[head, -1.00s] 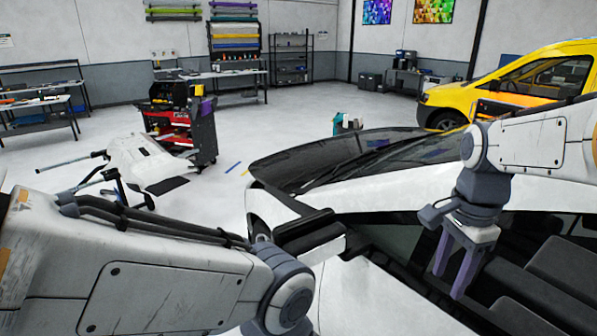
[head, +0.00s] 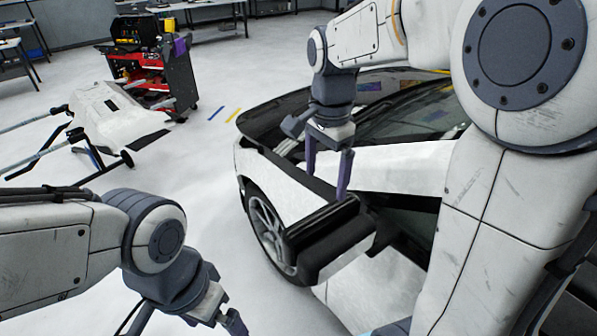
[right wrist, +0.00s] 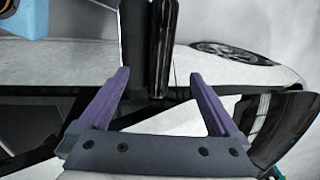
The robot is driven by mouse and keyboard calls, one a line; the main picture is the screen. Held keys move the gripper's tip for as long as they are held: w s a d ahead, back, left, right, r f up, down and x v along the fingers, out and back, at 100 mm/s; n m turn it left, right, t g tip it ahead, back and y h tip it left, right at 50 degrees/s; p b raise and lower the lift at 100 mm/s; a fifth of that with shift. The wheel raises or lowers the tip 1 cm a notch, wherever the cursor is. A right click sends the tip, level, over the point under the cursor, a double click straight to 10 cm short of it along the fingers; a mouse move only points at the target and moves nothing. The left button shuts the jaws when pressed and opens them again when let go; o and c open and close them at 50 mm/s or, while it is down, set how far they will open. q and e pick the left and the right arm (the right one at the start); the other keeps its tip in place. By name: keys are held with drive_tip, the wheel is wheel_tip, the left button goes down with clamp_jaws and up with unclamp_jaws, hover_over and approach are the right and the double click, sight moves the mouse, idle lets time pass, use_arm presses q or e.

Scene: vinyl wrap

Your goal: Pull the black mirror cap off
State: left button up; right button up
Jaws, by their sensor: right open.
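The black mirror cap (head: 325,232) sits on the side mirror of the white car, with a white mirror part (head: 345,256) below it. My right gripper (head: 327,184) is open and empty, its purple fingers pointing down at the far edge of the cap. In the right wrist view the dark mirror (right wrist: 150,45) lies ahead between the two fingers (right wrist: 160,75); contact cannot be told. My left gripper (head: 235,322) is at the bottom edge, mostly cut off, and its jaw opening cannot be told.
The car's white front fender (head: 285,185) and front wheel (head: 266,225) are beside the mirror. A red and black tool cart (head: 150,70) and a white panel on a stand (head: 112,120) are at the back left.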

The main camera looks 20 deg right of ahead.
sight(321, 213)
wheel_tip(321, 213, down, 10)
drive_tip(key=shift+w+a+f+p, duration=0.1)
drive_tip(key=shift+p, duration=0.6)
clamp_jaws()
drive_tip(key=shift+w+a+p, duration=0.2)
drive_tip(key=shift+w+p, duration=0.1)
drive_tip(key=shift+w, duration=0.35)
idle(0.4)
drive_tip(key=w+a+p, duration=0.2)
drive_tip(key=w, duration=0.4)
drive_tip(key=shift+w+a, duration=0.2)
idle(0.8)
